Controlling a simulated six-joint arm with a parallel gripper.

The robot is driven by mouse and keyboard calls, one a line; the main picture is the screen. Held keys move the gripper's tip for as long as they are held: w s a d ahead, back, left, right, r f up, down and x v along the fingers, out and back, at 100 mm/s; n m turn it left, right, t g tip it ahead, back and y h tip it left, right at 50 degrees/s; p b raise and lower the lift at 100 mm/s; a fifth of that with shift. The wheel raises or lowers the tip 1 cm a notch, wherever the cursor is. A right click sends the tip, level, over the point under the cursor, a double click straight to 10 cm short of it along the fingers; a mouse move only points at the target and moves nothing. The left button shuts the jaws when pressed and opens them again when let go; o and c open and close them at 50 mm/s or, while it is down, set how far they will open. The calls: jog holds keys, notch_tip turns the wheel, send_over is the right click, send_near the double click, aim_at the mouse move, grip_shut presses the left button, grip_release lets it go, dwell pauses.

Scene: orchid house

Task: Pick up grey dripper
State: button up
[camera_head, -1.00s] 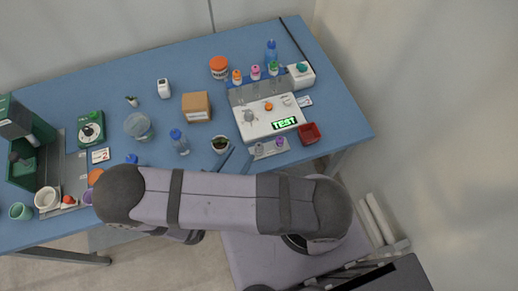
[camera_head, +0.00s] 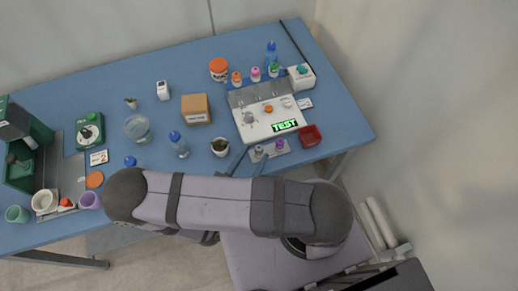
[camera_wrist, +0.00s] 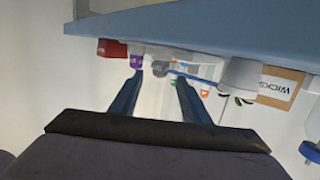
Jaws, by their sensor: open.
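The grey dripper (camera_head: 259,150) stands on a small pale holder (camera_head: 268,154) at the front edge of the table, left of a purple dripper (camera_head: 280,145). In the wrist view, which looks upside down, the grey dripper (camera_wrist: 160,69) shows beyond and between my fingertips, with the purple dripper (camera_wrist: 136,61) by the left fingertip. My gripper (camera_head: 255,155) is open and empty in front of the holder. It also shows open in the wrist view (camera_wrist: 159,77). I cannot tell the exact gap between the fingers and the grey dripper.
A red tray (camera_head: 310,135) is right of the holder. A potted plant (camera_head: 220,147) stands close on the left. Behind is a white device with a "TEST" display (camera_head: 262,131). A cardboard box (camera_head: 196,107) and a blue-capped bottle (camera_head: 180,144) stand further left.

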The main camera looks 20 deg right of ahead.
aim_at(257, 152)
jog(key=shift+b+x, duration=0.4)
jog(key=shift+x, duration=1.8)
jog(key=shift+f, duration=0.15)
jog(key=shift+c, duration=0.4)
grip_shut()
